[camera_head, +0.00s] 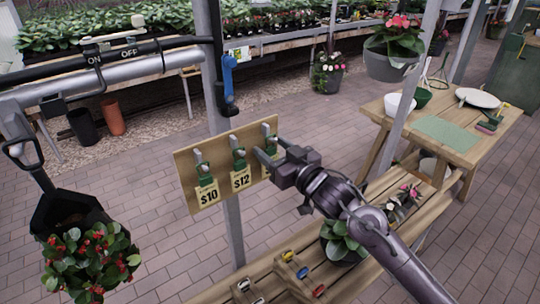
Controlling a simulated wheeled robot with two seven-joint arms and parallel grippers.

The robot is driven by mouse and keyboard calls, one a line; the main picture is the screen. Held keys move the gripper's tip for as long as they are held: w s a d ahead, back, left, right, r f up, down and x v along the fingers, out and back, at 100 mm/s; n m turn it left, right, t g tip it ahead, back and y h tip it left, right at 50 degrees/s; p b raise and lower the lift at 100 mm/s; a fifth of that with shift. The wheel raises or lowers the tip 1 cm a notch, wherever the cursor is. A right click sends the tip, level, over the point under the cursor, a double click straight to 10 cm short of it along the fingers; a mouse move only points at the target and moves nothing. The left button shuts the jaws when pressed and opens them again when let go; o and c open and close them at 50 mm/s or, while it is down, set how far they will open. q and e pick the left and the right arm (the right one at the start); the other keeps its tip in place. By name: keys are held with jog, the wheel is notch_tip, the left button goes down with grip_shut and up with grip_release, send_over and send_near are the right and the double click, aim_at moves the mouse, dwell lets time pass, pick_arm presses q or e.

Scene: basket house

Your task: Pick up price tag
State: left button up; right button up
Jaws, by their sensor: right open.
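A wooden board (185,160) at the middle left bears a row of green clips. A yellow price tag marked $10 (207,194) hangs from the left clip, and one marked $12 (241,178) from the middle clip. A third yellow tag (265,171) shows only in part at the right clip (271,143), behind my gripper. My right gripper (268,150) is open at this right clip, its fingers pointing at the board. I cannot tell whether the fingers touch the clip or tag. My left gripper is not in view.
A wooden slatted bench (275,287) below holds small coloured clips and a potted plant (341,240) under my right arm. A grey post (233,225) stands behind the board. A red-flowered plant (90,262) hangs at lower left. A worktable (455,155) stands at right.

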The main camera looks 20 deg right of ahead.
jog(key=shift+c, duration=0.2)
jog(key=c, duration=0.8)
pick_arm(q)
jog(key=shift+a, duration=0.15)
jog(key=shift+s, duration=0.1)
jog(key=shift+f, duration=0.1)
pick_arm(e)
jog(key=shift+r, duration=0.15)
